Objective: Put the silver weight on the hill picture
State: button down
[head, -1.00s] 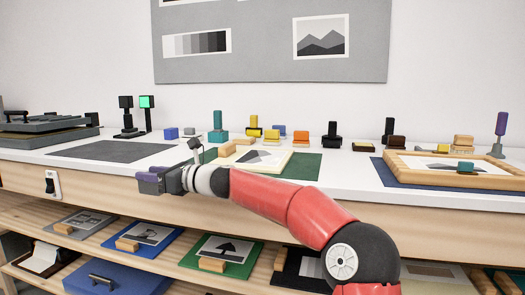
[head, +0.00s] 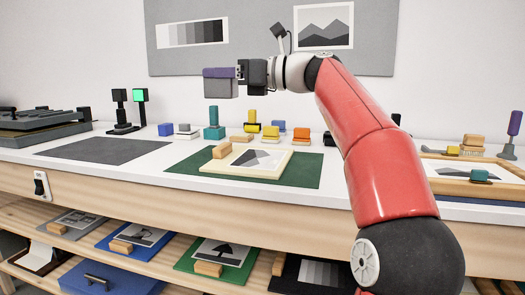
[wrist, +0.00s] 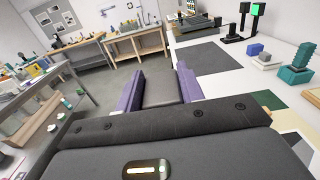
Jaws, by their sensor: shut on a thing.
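My gripper (head: 221,72) has purple fingers and is shut on a plain grey block, the silver weight (head: 221,91). It holds the weight high above the bench, in front of the wall board. In the wrist view the grey weight (wrist: 163,92) sits between the two purple fingers. The hill picture (head: 262,158), a pale print with grey peaks, lies on a cream board with a wooden block at its left, on a green mat (head: 190,169). The weight is well above the picture and left of it in the head view, apart from it.
Several coloured stamp-like blocks stand behind the green mat, including a teal one (head: 214,131) and a yellow one (head: 271,132). A dark mat (head: 100,152) lies bare at the left. A wooden frame (head: 440,186) holding another picture is at the right, partly behind my arm.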

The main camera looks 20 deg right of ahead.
aim_at(260, 153)
jog(key=i+l, duration=0.75)
